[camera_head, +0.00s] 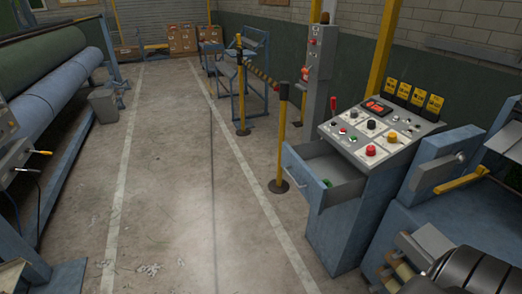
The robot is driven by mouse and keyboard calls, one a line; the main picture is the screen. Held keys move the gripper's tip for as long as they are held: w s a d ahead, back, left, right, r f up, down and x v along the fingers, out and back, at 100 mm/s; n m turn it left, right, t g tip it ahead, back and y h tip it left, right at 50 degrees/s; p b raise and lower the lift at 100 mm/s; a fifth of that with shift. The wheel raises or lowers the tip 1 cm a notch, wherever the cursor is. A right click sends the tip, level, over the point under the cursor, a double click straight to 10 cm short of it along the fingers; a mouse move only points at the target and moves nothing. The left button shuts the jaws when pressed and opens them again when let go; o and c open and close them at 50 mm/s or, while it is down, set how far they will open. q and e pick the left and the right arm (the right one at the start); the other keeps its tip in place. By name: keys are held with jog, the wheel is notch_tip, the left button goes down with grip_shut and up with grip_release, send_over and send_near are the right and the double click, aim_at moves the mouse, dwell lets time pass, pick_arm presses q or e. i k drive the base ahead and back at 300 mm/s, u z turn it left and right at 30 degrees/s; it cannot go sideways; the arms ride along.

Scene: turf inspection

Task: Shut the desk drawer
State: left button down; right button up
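The desk drawer (302,177) is pulled open from the blue control desk (345,225) on the right side of the head view. Its blue front panel stands well out to the left of the desk, and its grey inside shows. A small green item (327,183) lies in it. The desk's sloped grey top carries several buttons, including a red one (370,150), and a lit red display.
A yellow barrier post (282,140) stands just behind the drawer. A long roller machine (50,95) and a grey bin (103,105) are at left. The concrete floor (190,200) left of the drawer is mostly clear.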

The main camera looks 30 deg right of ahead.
aim_at(306, 164)
jog(key=z, duration=0.4)
jog(key=i, duration=1.05)
jog(key=z, duration=1.2)
jog(key=i, duration=0.55)
jog(key=z, duration=0.4)
